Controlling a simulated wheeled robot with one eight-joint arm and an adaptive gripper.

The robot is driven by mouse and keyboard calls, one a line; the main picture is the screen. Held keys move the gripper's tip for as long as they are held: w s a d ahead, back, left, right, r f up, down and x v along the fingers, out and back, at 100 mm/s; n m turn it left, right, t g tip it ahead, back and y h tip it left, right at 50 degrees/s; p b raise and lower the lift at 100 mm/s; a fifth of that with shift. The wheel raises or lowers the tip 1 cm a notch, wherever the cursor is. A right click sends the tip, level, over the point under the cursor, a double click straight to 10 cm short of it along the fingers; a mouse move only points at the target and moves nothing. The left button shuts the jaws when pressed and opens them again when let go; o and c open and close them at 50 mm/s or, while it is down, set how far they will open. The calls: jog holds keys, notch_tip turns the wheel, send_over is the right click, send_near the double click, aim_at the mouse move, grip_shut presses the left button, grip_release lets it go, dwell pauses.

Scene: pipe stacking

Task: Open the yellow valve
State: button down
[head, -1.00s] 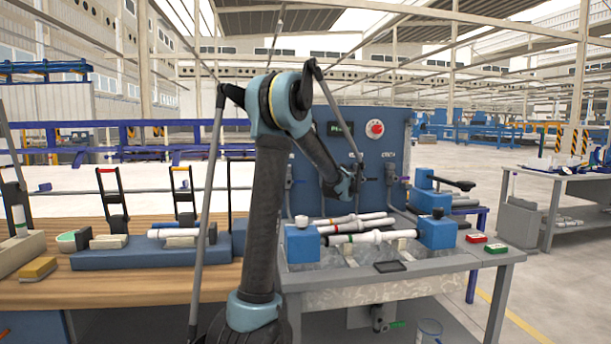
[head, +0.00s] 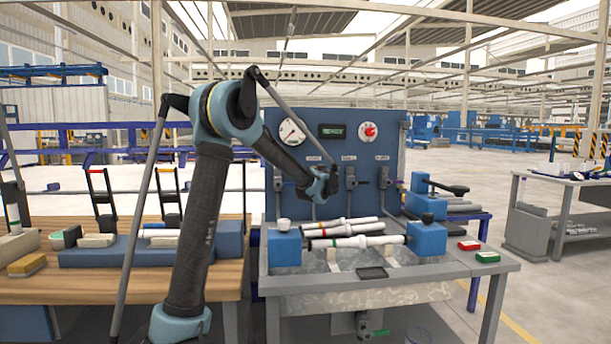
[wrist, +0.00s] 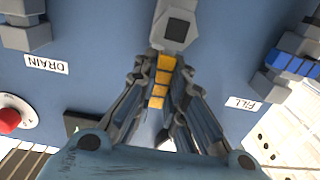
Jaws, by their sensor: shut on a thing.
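The yellow valve handle (wrist: 158,85) shows in the wrist view as a yellow banded bar between my gripper's fingers, below a grey valve body (wrist: 177,28). My gripper (wrist: 164,88) is shut on this handle, with a finger on each side. In the head view my gripper (head: 332,184) is at the front of the blue panel (head: 290,122), among its valves. The yellow handle cannot be made out there, as my gripper covers that spot.
A blue-handled valve (wrist: 295,62) stands beside the FILL label (wrist: 240,102). Another grey valve (wrist: 25,30) is near the DRAIN label (wrist: 46,64). A red knob (head: 369,130) is on the panel. White pipes (head: 350,242) lie on the bench below, between blue clamps.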

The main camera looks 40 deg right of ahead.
jog(key=shift+w, duration=0.1)
dwell(0.4)
jog(key=c, duration=1.6)
grip_release()
jog(key=v, duration=1.2)
